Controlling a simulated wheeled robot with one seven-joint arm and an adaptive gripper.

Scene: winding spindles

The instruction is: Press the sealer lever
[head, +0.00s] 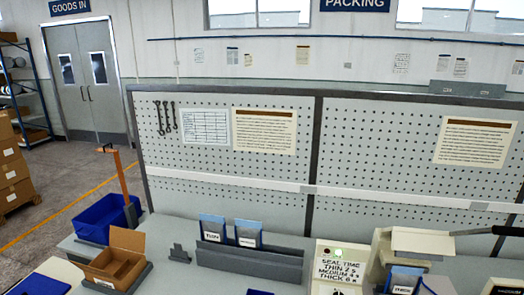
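The beige sealer (418,241) stands on the bench at the lower right, partly cut off by the bottom edge. A thin metal lever arm (468,233) runs right from its upper part to a black grip (508,231), which reaches the right edge of the picture. The lever looks about level. A beige panel (328,247) left of the sealer reads SEAL TIME, THIN 2 s, MEDIUM 4 s, THICK 6 s, with a small pale green light near its top. My gripper is not in view.
A dark grey rack (250,263) holds blue packets with labels; one reads THIN. An open cardboard box (118,262) and a blue bin (103,220) stand at left. A pegboard (225,175) closes off the back. Some bare bench (170,232) shows between box and rack.

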